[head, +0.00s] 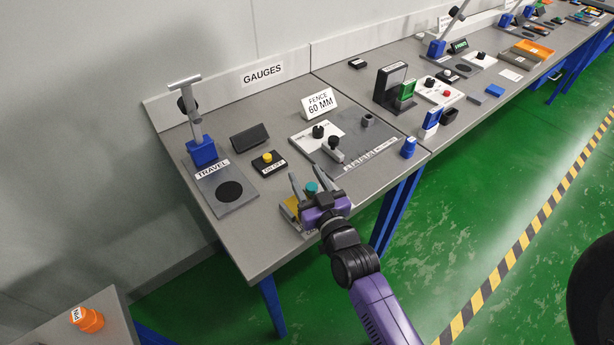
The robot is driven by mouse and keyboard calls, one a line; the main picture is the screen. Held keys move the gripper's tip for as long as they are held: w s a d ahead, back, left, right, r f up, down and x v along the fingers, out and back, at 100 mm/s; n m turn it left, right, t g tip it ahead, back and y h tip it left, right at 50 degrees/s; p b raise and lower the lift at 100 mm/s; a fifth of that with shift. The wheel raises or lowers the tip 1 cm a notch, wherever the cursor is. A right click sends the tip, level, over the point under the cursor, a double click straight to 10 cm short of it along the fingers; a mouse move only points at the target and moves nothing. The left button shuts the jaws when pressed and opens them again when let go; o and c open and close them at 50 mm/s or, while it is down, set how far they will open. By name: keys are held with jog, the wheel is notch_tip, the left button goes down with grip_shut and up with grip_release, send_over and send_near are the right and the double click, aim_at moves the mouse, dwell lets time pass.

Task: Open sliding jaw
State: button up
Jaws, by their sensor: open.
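My gripper (306,180) is open above the front edge of the near bench. A teal knob (312,187) shows between or just behind its fingers. A small fixture with a yellow part (291,204) lies under the gripper and is largely hidden by it; I cannot tell whether the fingers touch it. Behind it, a grey plate (372,152) carries a white panel with a black knob (318,131), a grey block with a dark knob (334,147) and a short post (367,120). No part is labelled as the sliding jaw, so I cannot tell which it is.
Left are a yellow button box (268,160) and a blue-based "TRAVEL" stand (201,152). A blue object (408,147) stands right of the plate. An orange item (88,319) sits on another table.

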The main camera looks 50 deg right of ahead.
grip_shut()
dwell(1.4)
